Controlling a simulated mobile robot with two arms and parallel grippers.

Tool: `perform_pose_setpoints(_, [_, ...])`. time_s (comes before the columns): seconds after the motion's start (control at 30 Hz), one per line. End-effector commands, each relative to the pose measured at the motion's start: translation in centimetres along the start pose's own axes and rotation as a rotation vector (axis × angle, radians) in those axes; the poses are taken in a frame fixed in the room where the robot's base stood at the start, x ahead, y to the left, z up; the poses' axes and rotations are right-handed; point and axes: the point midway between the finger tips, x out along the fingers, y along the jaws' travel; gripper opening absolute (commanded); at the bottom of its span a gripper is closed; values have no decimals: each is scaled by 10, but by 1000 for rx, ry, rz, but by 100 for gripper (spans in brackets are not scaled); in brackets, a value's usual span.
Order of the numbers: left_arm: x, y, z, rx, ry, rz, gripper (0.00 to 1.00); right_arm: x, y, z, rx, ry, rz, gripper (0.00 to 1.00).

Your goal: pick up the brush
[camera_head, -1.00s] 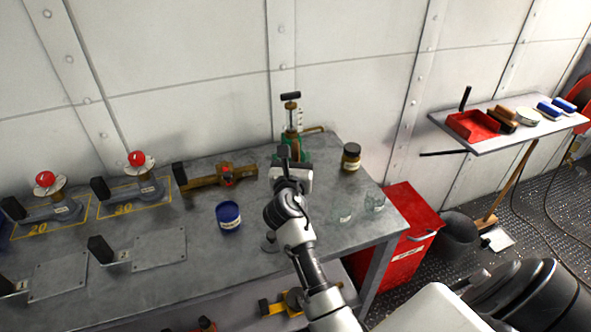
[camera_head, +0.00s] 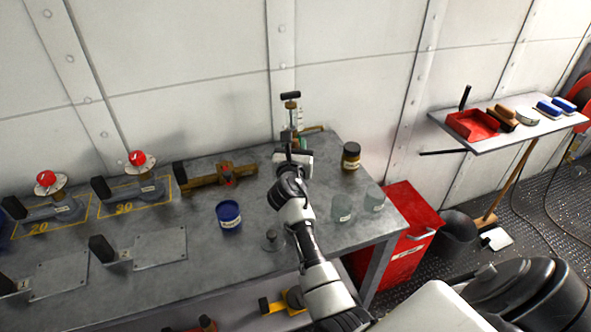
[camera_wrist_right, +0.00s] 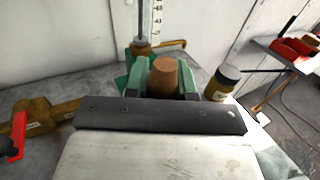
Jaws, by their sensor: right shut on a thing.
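My right gripper (camera_head: 288,146) is over the back of the bench, in front of the green hand pump. In the right wrist view (camera_wrist_right: 162,82) its fingers are shut on a brown, wood-like cylinder (camera_wrist_right: 164,76), seen end-on. I cannot tell whether this is a brush handle; the rest of it is hidden. A brush with a brown back (camera_head: 505,113) lies on the wall shelf at the right, beside the red dustpan (camera_head: 472,124), far from the gripper. My left gripper is out of view.
The grey bench (camera_head: 190,285) carries a brass valve piece (camera_head: 215,178), a blue tin (camera_head: 229,216), glass jars (camera_head: 342,208) and a dark-lidded jar (camera_head: 351,156). The pump (camera_head: 292,115) stands close behind the gripper. A red cabinet (camera_head: 408,230) is right of the bench.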

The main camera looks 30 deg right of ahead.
Motion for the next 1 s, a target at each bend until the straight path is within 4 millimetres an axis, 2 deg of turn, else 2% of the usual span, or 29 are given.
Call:
perform_pose_setpoints(0.27, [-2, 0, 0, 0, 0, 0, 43, 0, 0, 5, 0, -1, -1, 0])
perform_pose_setpoints(0.37, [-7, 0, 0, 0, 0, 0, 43, 0, 0, 18, 1, -3, 0, 0])
perform_pose_setpoints(0.7, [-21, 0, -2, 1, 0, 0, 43, 0, 0, 84, 1, -4, 1, 0])
perform_pose_setpoints(0.83, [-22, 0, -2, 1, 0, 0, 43, 0, -1, 96, -1, -2, 0, 0])
perform_pose_setpoints(1.0, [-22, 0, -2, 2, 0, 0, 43, 0, 0, 101, -1, 0, 0, 0])
